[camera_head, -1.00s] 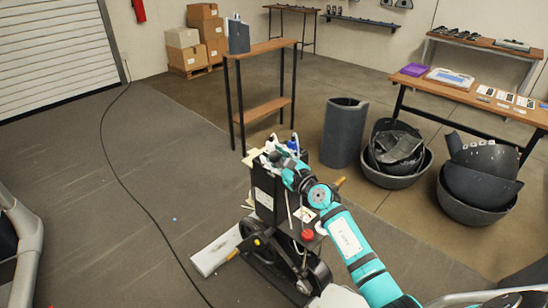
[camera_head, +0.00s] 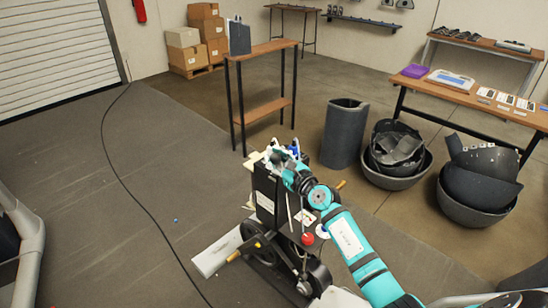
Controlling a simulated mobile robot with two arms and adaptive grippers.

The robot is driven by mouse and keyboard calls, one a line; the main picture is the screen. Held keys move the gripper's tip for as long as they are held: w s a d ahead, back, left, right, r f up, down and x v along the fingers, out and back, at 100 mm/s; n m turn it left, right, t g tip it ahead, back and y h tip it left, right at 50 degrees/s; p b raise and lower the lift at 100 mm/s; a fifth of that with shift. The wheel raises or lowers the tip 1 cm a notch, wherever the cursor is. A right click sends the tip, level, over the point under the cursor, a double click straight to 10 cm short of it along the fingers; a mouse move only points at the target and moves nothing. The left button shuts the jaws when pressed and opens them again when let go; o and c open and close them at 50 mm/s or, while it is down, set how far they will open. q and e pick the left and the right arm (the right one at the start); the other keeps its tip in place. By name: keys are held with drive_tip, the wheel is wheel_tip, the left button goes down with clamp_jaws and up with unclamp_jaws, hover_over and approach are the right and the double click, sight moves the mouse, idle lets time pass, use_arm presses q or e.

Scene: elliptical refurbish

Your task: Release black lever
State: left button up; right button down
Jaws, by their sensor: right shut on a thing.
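My right arm comes in from the lower right in teal and black. My right gripper (camera_head: 279,158) is at the top of a black upright machine (camera_head: 266,188) that has a flywheel at its base. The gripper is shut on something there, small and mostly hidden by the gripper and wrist. I cannot make out the black lever clearly; it may be the thing at the fingertips. A red knob (camera_head: 308,239) shows on the machine's lower right side. My left gripper does not show.
A small wooden shelf (camera_head: 262,48) stands behind the machine. A dark cylinder (camera_head: 344,133) and bins of black shell pieces (camera_head: 396,179) stand to the right. A black cable (camera_head: 118,178) lies across the floor at left. The floor left of the machine is mostly clear.

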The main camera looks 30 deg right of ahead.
drive_tip(key=shift+r, duration=0.8)
drive_tip(key=shift+f, duration=0.1)
drive_tip(key=c, duration=1.5)
unclamp_jaws()
drive_tip(key=o, duration=0.6)
drive_tip(key=shift+s+d+r, duration=0.1)
drive_tip(key=shift+s+r, duration=0.15)
drive_tip(key=shift+s, duration=0.15)
drive_tip(key=shift+w+f, duration=0.15)
drive_tip(key=shift+w, duration=0.05)
drive_tip(key=s, duration=0.4)
drive_tip(key=s+d, duration=0.1)
drive_tip(key=s, duration=0.7)
drive_tip(key=shift+d, duration=0.3)
